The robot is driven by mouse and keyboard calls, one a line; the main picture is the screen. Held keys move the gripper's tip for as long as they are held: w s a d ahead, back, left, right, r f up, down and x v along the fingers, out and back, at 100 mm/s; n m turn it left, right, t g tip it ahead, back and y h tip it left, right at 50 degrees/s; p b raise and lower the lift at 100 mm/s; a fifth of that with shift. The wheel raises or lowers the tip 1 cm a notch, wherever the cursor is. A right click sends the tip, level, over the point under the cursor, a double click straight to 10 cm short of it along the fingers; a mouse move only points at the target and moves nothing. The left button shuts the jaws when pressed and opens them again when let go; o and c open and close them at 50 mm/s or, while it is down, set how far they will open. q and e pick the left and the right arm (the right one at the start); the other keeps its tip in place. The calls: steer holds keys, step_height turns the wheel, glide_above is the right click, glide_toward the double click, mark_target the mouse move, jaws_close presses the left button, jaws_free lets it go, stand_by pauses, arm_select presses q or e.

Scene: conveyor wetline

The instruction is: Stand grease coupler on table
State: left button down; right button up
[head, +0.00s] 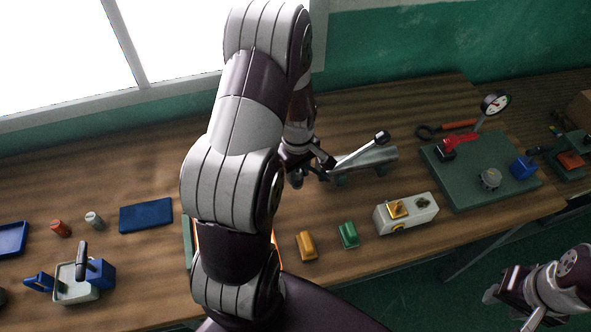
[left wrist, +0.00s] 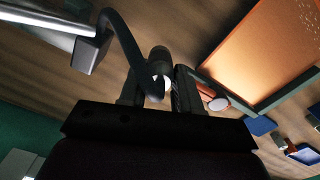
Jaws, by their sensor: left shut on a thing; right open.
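My left gripper (head: 310,172) is over the table (head: 130,155), close beside the left end of a grey grease-gun-like tool (head: 372,160) with a black-knobbed lever. In the left wrist view, my left gripper (left wrist: 158,90) is shut on a small dark round piece with a pale end (left wrist: 157,62), seemingly the grease coupler. A curved black hose (left wrist: 122,35) runs from the tool's grey block towards it. Whether the piece is upright or touches the table cannot be told. In the head view my arm and fingers hide it. My right gripper (head: 510,306) is open and empty, off the table at lower right.
A white box with a yellow part (head: 408,213), a green block (head: 348,235) and a yellow block (head: 306,246) line the front edge. A blue pad (head: 146,215) and small items lie left.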

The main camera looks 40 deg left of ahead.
arm_select(q)
steer(key=shift+w+d+f+b, duration=0.4)
steer(key=shift+d+f+b, duration=0.15)
steer(key=shift+d+f, duration=0.1)
steer(key=f+b, duration=0.3)
steer(key=a+f+b, duration=0.1)
steer(key=shift+s+f, duration=0.35)
steer(key=shift+w+d+f+b, duration=0.15)
steer(key=shift+f+b, duration=0.2)
steer(key=shift+b, duration=0.2)
steer(key=shift+d, duration=0.15)
arm_select(e)
step_height(320, 180, down, 7)
steer(key=shift+w+d+r, duration=0.2)
steer(key=shift+d, duration=0.2)
steer(key=shift+a, duration=0.1)
arm_select(q)
steer(key=shift+f, duration=0.25)
arm_select(e)
steer(key=shift+f, duration=0.15)
arm_select(q)
steer(key=shift+f+b, duration=0.3)
steer(key=shift+b, duration=0.05)
arm_select(e)
steer(key=shift+f, duration=0.2)
